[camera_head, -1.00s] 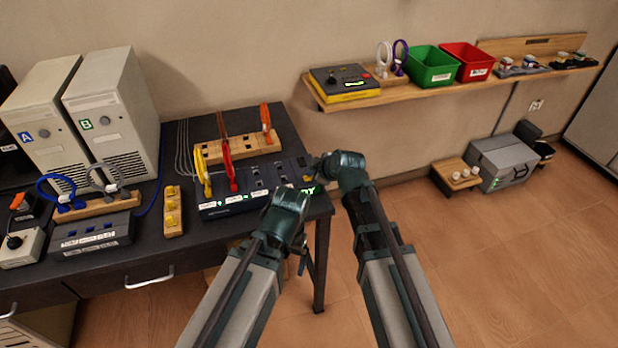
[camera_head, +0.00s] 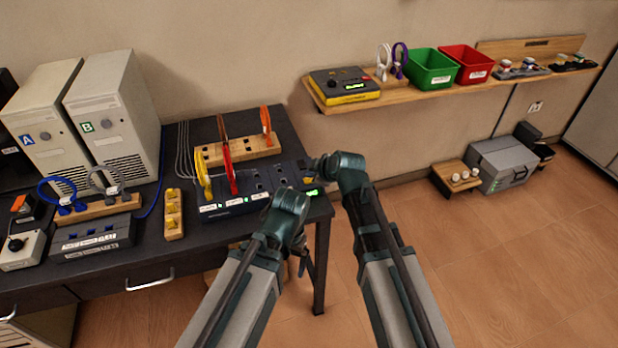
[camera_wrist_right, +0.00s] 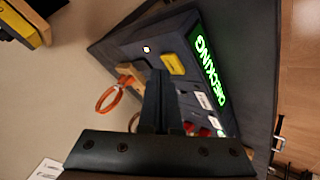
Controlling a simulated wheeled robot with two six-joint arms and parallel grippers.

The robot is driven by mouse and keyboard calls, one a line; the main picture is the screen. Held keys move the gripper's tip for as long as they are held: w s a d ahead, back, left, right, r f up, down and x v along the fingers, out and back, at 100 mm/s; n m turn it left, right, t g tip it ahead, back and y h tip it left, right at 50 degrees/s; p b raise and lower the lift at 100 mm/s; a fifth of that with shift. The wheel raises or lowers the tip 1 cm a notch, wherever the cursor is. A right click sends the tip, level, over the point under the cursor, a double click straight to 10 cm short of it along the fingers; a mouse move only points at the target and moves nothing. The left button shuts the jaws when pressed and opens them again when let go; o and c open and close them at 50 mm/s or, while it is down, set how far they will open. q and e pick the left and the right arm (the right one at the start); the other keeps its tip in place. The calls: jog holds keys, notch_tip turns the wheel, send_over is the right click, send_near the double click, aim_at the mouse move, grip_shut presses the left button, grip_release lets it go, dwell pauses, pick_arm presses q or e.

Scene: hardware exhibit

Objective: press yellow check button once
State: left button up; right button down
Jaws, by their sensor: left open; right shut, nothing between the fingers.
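A dark control panel (camera_head: 224,207) sits at the right end of the desk. In the right wrist view its yellow button (camera_wrist_right: 172,64) shows in full beside a display with green letters (camera_wrist_right: 209,68) that seem to read CHECKING. My right gripper (camera_wrist_right: 158,75) is shut and empty, its tips close beside the button in that view; I cannot tell if they touch the panel. In the head view my right gripper (camera_head: 315,166) reaches over the panel's right end. My left gripper (camera_head: 302,260) is open, low by the desk's right edge, mostly hidden by its own arm.
Yellow and red cable loops (camera_head: 228,170) stand at the panel's left. A wooden block (camera_head: 236,150) with orange loops stands behind. A shelf with a yellow-and-black device (camera_head: 345,84) and green (camera_head: 433,66) and red bins (camera_head: 468,62) is at the upper right. The floor at right is mostly clear.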

jog(key=shift+r, duration=0.3)
notch_tip(320, 180, up, 5)
jog(key=p, duration=0.5)
jog(key=shift+r, duration=0.1)
dwell(0.7)
jog(key=s+d+f+m+g+h, duration=0.1)
jog(key=s+f+m+g+h, duration=0.1)
jog(key=s, duration=0.6)
jog(key=s+d+f+m+g+h, duration=0.2)
jog(key=s+m, duration=0.3)
jog(key=s, duration=0.4)
jog(key=s+d+f+m+g+h, duration=0.2)
jog(key=s+m+g, duration=0.2)
jog(key=s, duration=0.5)
jog(key=shift+d+f, duration=0.15)
jog(key=shift+f, duration=0.2)
